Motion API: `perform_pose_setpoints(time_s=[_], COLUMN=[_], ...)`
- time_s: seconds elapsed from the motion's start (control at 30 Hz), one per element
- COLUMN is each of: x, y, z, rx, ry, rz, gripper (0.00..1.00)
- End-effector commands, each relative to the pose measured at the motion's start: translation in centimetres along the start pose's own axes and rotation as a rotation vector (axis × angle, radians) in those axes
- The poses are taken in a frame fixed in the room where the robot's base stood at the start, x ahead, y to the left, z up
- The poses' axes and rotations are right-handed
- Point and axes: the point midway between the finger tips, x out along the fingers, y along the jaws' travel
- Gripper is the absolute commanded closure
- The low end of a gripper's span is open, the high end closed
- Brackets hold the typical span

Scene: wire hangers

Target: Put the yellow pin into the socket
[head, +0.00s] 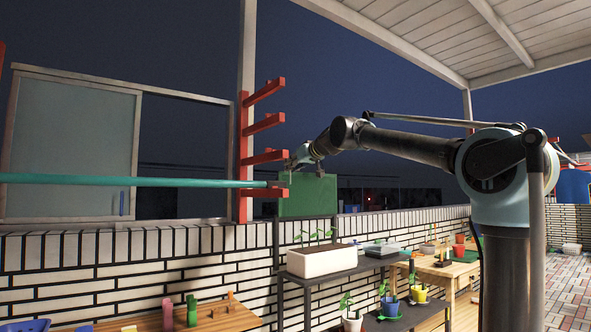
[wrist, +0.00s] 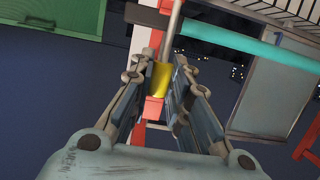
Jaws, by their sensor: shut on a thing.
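The yellow pin (wrist: 161,80) shows as a short yellow piece between the fingers of my gripper (wrist: 160,68) in the wrist view. The gripper is shut on it. A grey rod (wrist: 175,28) runs up from beside the yellow piece; I cannot tell whether it is part of the pin. In the head view my gripper (head: 291,165) is raised at the red pegs, in front of the green panel, and the pin is too small to make out. I cannot identify the socket in either view.
Red pegs (head: 266,122) stick out from a white post, and a teal pole (head: 130,181) lies across at the lowest one. The green panel (head: 308,196) stands close behind my gripper. Below are a shelf with a white planter (head: 321,261) and a low table (head: 222,318) with small coloured pieces.

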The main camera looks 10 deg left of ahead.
Motion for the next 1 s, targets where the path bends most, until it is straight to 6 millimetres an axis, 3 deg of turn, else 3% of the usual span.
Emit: perform_pose_setpoints(time_s=[0.7, 1.0], x=[4.5, 4.6], y=[0.0, 0.0], z=[-1.1, 0.1], rx=[0.001, 0.001], ry=[0.001, 0.0], rz=[0.0, 0.001], gripper=[1.0, 1.0])
